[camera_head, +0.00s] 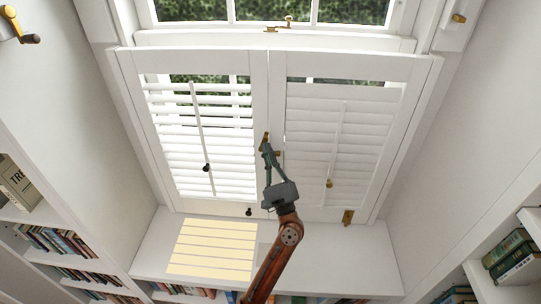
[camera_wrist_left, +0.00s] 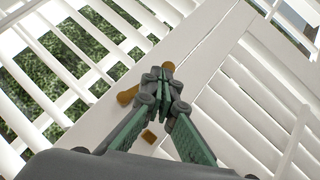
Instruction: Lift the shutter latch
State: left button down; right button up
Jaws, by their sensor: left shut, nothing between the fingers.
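The white shutters have a left panel (camera_head: 160,150) with its slats open and a right panel (camera_head: 395,75) with its slats nearly closed. A small brass latch (camera_head: 265,137) sits where the two panels meet. In the left wrist view the latch (camera_wrist_left: 127,96) is a brass bar, partly hidden behind my fingertips. A small brass piece (camera_wrist_left: 149,136) lies just below it. My left gripper (camera_head: 266,149) is shut and empty, its tips at the latch; I cannot tell whether they touch it. It also shows in the left wrist view (camera_wrist_left: 161,78). My right gripper is not in view.
The window (camera_head: 262,12) with a brass catch (camera_head: 289,20) is above the shutters. A white sill (camera_head: 330,255) with a sunlit patch lies below. Bookshelves (camera_head: 50,255) stand at the lower left, and books (camera_head: 512,255) also stand at the lower right. A brass crank (camera_head: 20,35) is at the upper left.

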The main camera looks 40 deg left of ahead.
pick_arm(q)
jog(key=n, duration=0.1)
jog(key=n+g, duration=0.1)
jog(key=g, duration=0.1)
jog(key=shift+s+a+r+n, duration=0.15)
jog(key=shift+a+r+n, duration=0.1)
jog(key=shift+n, duration=0.15)
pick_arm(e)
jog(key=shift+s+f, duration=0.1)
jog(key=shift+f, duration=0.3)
pick_arm(q)
jog(key=shift+f+b, duration=0.1)
jog(key=shift+b, duration=0.2)
jog(key=s+d+f+b, duration=0.3)
jog(key=d+f+b, duration=0.2)
jog(key=d+f, duration=0.3)
jog(key=shift+s+d+f+b, duration=0.15)
jog(key=shift+f+b, duration=0.2)
jog(key=shift+f, duration=0.5)
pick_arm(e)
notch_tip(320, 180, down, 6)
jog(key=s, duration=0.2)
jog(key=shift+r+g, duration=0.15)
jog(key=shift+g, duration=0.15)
